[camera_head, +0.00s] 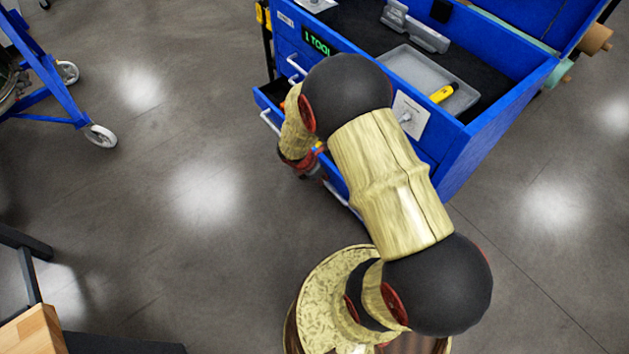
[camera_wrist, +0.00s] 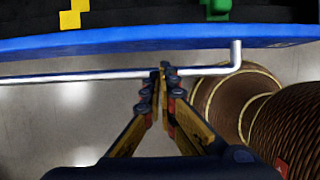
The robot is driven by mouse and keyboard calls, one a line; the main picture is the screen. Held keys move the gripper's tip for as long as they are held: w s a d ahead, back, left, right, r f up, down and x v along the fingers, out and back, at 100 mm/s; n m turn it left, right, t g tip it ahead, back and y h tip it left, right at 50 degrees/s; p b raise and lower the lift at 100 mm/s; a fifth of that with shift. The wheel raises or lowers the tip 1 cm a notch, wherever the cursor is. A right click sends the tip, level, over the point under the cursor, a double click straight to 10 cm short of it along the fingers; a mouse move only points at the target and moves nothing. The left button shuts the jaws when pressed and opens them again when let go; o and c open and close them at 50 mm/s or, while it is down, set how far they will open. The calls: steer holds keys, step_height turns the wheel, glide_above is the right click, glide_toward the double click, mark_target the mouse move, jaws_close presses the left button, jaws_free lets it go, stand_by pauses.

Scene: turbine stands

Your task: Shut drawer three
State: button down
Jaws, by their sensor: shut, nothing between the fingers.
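A blue tool cabinet (camera_head: 482,140) stands at the upper middle of the head view. One of its drawers (camera_head: 262,98) is pulled out, with its silver bar handle (camera_head: 268,122) on the front; my arm hides much of it, and I cannot read its number. In the wrist view the drawer's blue front edge (camera_wrist: 110,42) runs across the top, with the handle bar (camera_wrist: 60,78) just below it. My gripper (camera_wrist: 162,72) is shut and empty, its fingertips at the bar; I cannot tell whether they touch it. It is mostly hidden behind my arm in the head view.
Yellow (camera_wrist: 72,17) and green (camera_wrist: 217,8) items lie in the open drawer on a dark liner. A grey tray (camera_head: 408,72) with a yellow tool (camera_head: 443,93) is on the cabinet top. A blue wheeled stand (camera_head: 50,85) is at left. Floor between is clear.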

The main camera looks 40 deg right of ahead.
steer(key=shift+d, duration=1.1)
steer(key=d+p, duration=0.1)
steer(key=d, duration=0.7)
steer(key=shift+w, duration=0.15)
steer(key=shift+a, duration=0.2)
